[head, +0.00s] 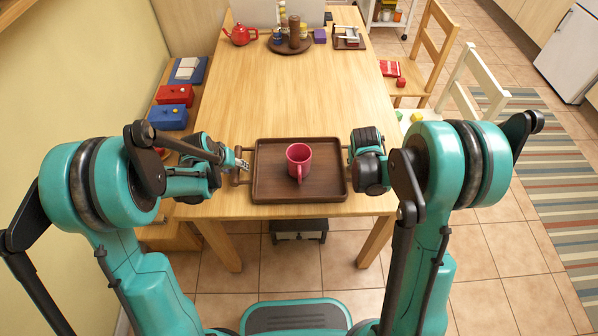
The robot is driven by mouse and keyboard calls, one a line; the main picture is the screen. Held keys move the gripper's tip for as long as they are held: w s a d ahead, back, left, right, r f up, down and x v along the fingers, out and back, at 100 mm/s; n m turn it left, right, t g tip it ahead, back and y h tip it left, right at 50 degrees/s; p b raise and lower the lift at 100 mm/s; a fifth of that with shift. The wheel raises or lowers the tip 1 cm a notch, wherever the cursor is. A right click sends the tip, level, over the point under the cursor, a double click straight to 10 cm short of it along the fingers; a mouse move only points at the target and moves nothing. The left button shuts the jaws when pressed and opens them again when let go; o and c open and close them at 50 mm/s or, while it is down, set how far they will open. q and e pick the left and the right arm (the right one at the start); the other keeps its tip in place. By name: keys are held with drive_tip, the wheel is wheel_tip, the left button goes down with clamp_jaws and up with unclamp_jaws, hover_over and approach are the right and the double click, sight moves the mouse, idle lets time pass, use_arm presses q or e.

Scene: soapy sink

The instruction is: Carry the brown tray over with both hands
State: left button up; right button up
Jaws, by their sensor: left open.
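The brown tray (262,190) lies flat near the front edge of the wooden table. A red mug (299,160) stands upright on it, its handle toward me. My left gripper (242,165) is open at the tray's left handle (236,178); I cannot tell whether it touches the handle. My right gripper (366,165) is at the tray's right side. Its dark wrist hides its fingers and the tray's right handle, so its jaws cannot be read.
At the table's far end are a red teapot (240,35), a round tray (290,45) with bottles, a purple box (320,36) and a small tray (348,44). The table's middle is clear. A bench with boxes is left, chairs right.

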use_arm(q)
drive_tip(key=v, duration=1.1)
drive_tip(key=shift+s+r, duration=0.2)
drive_tip(key=shift+r, duration=0.05)
use_arm(e)
drive_tip(key=v, duration=1.2)
use_arm(q)
drive_tip(key=shift+a, duration=0.1)
drive_tip(key=o, duration=0.8)
drive_tip(key=a, duration=0.2)
drive_tip(key=s+a, duration=0.1)
drive_tip(key=a, duration=0.2)
drive_tip(key=shift+s, duration=0.1)
drive_tip(key=shift+d, duration=0.1)
